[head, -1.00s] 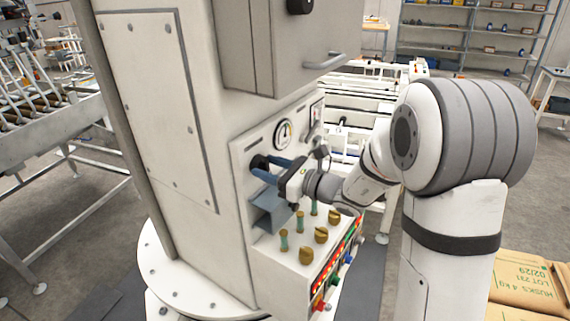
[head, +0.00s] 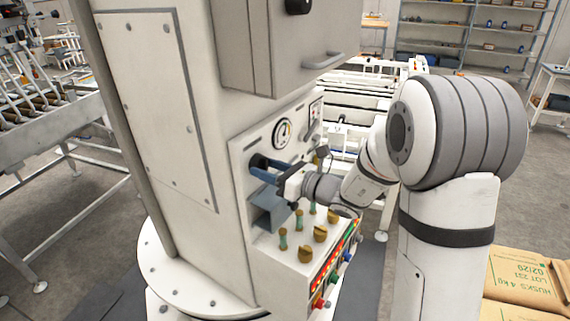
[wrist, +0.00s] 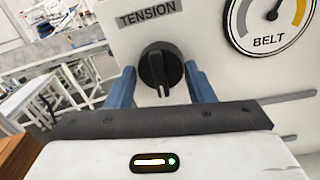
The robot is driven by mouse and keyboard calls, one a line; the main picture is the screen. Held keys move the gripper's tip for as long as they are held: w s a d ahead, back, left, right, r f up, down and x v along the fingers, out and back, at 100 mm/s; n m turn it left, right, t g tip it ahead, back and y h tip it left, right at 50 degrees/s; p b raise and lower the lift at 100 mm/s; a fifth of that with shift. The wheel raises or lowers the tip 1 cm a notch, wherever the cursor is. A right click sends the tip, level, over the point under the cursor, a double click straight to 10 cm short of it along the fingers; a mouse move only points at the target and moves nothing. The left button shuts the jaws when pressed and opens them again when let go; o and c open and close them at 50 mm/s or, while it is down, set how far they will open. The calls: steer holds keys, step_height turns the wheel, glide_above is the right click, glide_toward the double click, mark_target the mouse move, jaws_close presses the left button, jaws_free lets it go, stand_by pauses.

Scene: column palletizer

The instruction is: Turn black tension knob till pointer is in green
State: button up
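The black tension knob (wrist: 160,68) sits under a TENSION label (wrist: 150,14) in the wrist view. Its ridge stands nearly upright. My gripper (wrist: 160,80) is open, with one blue finger on each side of the knob and little or no gap; contact is unclear. In the head view my gripper (head: 264,169) reaches the panel at the knob, which is partly hidden behind the fingers. The BELT gauge (head: 282,133) is above the knob. In the wrist view the gauge (wrist: 262,30) is cut off at the top; its dark pointer points up, left of a yellow band. No green shows there.
A cabinet with a handle (head: 325,61) overhangs above.

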steer(key=shift+o, duration=1.4)
steer(key=shift+a, duration=0.15)
steer(key=shift+o, duration=0.7)
steer(key=shift+d, duration=0.2)
steer(key=b+v, duration=0.2)
steer(key=v, duration=0.6)
steer(key=shift+r, duration=0.2)
steer(key=shift+s, duration=0.1)
